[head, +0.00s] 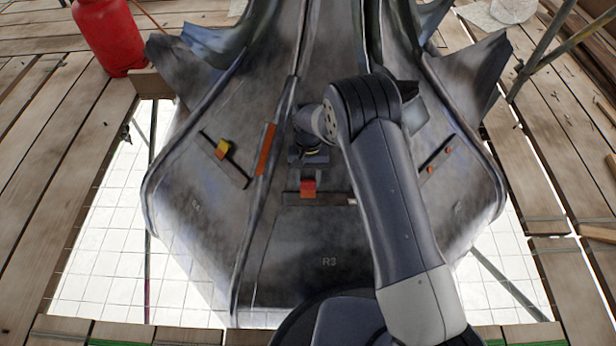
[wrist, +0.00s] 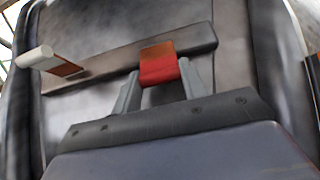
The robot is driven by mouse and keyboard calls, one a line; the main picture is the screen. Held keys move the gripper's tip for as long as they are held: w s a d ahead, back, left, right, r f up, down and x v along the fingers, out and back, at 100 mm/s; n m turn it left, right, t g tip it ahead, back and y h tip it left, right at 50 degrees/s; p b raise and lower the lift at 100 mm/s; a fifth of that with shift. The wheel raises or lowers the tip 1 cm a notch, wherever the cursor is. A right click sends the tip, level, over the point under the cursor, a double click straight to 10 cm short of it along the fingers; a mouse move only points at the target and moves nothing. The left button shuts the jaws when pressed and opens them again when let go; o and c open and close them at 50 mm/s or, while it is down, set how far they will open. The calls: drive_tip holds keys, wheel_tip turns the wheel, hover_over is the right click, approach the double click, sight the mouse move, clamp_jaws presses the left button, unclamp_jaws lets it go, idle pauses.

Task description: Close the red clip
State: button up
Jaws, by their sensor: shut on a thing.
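The red clip (head: 308,187) sits on a dark bar (head: 325,199) across the front panel of the spire base, above the mark R3. In the wrist view the red clip (wrist: 158,66) shows an orange-brown upper face and a bright red lower face, against the dark bar (wrist: 105,62). My gripper (wrist: 160,88) has one grey finger on each side of the clip and is shut on it. In the head view my gripper (head: 309,168) reaches the clip from above. The picture does not show clearly whether the clip is closed.
A pale-ended peg (wrist: 38,57) sticks out near the bar's left end in the wrist view. A yellow clip (head: 222,149) is on the left panel, beside an orange strip (head: 266,148). Small orange pieces (head: 448,150) are on the right panel. A red cylinder (head: 105,35) stands back left.

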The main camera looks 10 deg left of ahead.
drive_tip(key=shift+w+a+f+g, duration=0.1)
drive_tip(key=shift+w+f+g, duration=0.3)
drive_tip(key=shift+g, duration=0.4)
drive_tip(key=o, duration=1)
drive_tip(key=shift+r, duration=0.1)
drive_tip(key=p+v, duration=0.1)
drive_tip(key=v, duration=0.4)
drive_tip(key=p+v, duration=0.2)
drive_tip(key=v, duration=0.3)
drive_tip(key=shift+w+a+r, duration=0.25)
drive_tip(key=shift+w+r, duration=0.05)
